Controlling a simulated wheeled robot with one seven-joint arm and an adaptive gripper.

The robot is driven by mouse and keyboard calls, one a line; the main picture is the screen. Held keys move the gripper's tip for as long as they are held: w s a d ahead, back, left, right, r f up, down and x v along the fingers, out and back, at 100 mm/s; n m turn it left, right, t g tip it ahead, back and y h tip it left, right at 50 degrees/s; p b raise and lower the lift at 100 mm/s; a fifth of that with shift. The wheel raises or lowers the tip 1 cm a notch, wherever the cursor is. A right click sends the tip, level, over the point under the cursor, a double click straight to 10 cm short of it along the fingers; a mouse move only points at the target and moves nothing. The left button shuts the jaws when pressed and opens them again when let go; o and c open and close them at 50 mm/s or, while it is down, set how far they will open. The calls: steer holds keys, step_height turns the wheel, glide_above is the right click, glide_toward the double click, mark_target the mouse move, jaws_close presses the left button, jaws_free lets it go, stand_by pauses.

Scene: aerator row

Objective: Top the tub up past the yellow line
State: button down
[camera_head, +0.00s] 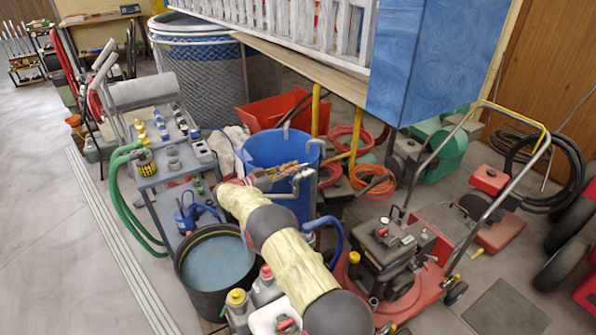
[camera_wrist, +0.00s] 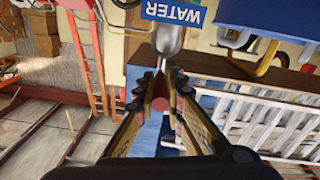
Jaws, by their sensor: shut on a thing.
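A black round tub (camera_head: 215,262) with blue-grey water in it stands at the lower middle of the head view. A blue tub (camera_head: 277,152) stands behind my gripper, with grey pipes at its rim. My gripper (camera_head: 290,170) is at the blue tub's near rim, and my arm hides part of that tub. In the wrist view my fingers (camera_wrist: 160,98) are closed around a small reddish piece (camera_wrist: 160,104), below a grey metal cylinder (camera_wrist: 171,36). What the piece belongs to is unclear.
A blue sign reading WATER (camera_wrist: 173,12) shows upside down in the wrist view. A cart (camera_head: 165,165) with bottles and fittings stands left, beside a green hose (camera_head: 122,190). Jugs (camera_head: 238,303) crowd the front. A red mower (camera_head: 390,260) stands right. The left floor is clear.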

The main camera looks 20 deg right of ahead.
steer(key=shift+w+r, duration=0.1)
stand_by(0.4)
steer(key=c, duration=1.8)
jaws_free()
steer(key=shift+c, duration=0.2)
steer(key=v, duration=1.2)
steer(key=shift+w, duration=0.15)
